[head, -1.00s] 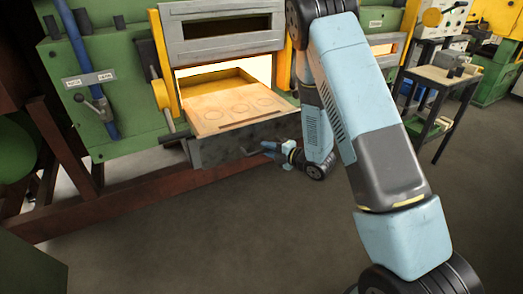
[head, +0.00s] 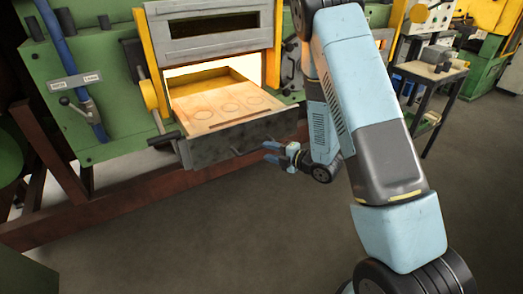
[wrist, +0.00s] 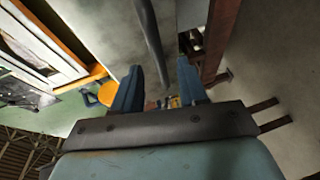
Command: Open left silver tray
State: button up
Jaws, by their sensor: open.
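The left silver tray (head: 245,140) sticks out of the furnace mouth in the head view. It has a grey metal front and a tan bed with round marks. My gripper (head: 267,152) is in front of the lower right part of the tray front, with its blue fingers pointing left. In the wrist view my gripper (wrist: 158,82) is open. A dark bar (wrist: 150,35), seemingly the tray's handle, runs through the gap between the fingertips. I cannot tell whether the fingers touch it. Most of the handle is hard to make out in the head view.
The grey furnace door (head: 215,25) is above the tray. A yellow lever (head: 150,92) stands left of it. A red-brown beam (head: 130,205) runs below. A trolley table (head: 430,75) stands at the right. The grey floor in front is clear.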

jog(key=v, duration=0.8)
jog(key=w+d+r+m+t+h, duration=0.2)
jog(key=w+d+r+m+h, duration=0.35)
jog(key=r, duration=0.35)
jog(key=s+d+r+m+h, duration=0.3)
jog(key=d+r+m+h, duration=0.35)
jog(key=r+m, duration=0.25)
jog(key=s+r+m+g, duration=0.2)
jog(key=s+r+m, duration=0.2)
jog(key=s, duration=0.4)
jog(key=s+r+m+g, duration=0.2)
jog(key=s+r+m, duration=0.2)
jog(key=s, duration=0.5)
jog(key=s+r+m+g, duration=0.2)
jog(key=s+r+m, duration=0.2)
jog(key=s, duration=0.5)
jog(key=shift+s+d+m+h, duration=0.25)
jog(key=shift+d+m+h, duration=0.05)
jog(key=shift+m, duration=0.25)
